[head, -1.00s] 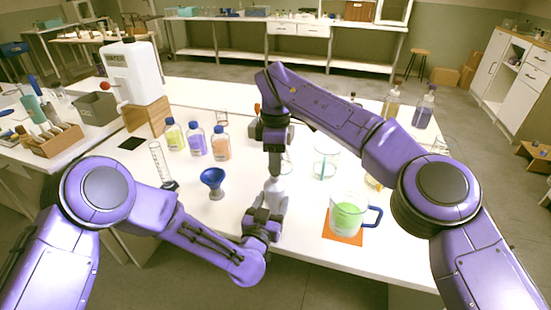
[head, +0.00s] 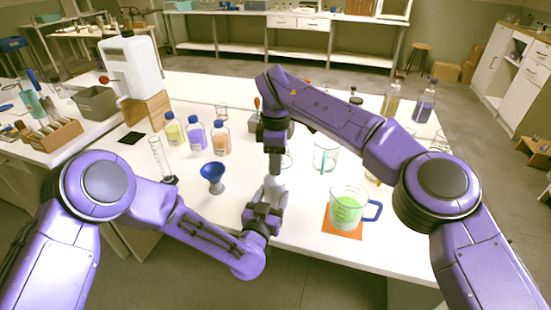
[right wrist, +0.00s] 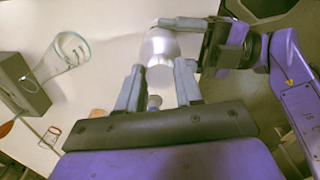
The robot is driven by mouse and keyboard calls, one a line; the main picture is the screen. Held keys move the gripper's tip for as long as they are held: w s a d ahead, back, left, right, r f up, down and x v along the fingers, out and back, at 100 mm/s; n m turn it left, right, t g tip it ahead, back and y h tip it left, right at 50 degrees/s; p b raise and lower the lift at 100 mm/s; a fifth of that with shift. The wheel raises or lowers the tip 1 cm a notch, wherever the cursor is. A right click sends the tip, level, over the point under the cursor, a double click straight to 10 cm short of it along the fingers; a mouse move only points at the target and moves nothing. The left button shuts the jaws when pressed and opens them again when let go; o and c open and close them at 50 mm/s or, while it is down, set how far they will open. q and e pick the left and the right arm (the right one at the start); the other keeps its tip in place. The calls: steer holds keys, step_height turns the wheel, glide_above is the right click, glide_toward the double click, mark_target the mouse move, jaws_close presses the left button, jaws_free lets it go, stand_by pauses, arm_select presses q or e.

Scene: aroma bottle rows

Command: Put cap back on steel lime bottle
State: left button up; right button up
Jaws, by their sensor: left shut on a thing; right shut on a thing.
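The steel bottle (head: 275,184) stands upright in the head view, below my right gripper, and shows pale and shiny in the right wrist view (right wrist: 160,48). My left gripper (head: 272,205) is shut on the bottle's side; its fingers (right wrist: 195,25) also reach the bottle in the right wrist view. My right gripper (head: 273,163) points down right above the bottle's top. Its two fingertips (right wrist: 158,78) flank the bottle's top end in the right wrist view. It is shut on what seems to be the cap, mostly hidden between the fingers. I cannot tell whether cap and bottle touch.
A mug of green liquid (head: 347,208) stands on an orange mat (head: 341,232) at the right. A blue funnel (head: 212,175) and a graduated cylinder (head: 160,158) stand at the left. Three capped bottles (head: 197,136) stand behind.

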steer(key=shift+f, duration=0.35)
steer(key=m, duration=0.9)
steer(key=shift+s+f, duration=0.1)
steer(key=m, duration=0.4)
steer(key=shift+a, duration=0.1)
steer(key=o, duration=1)
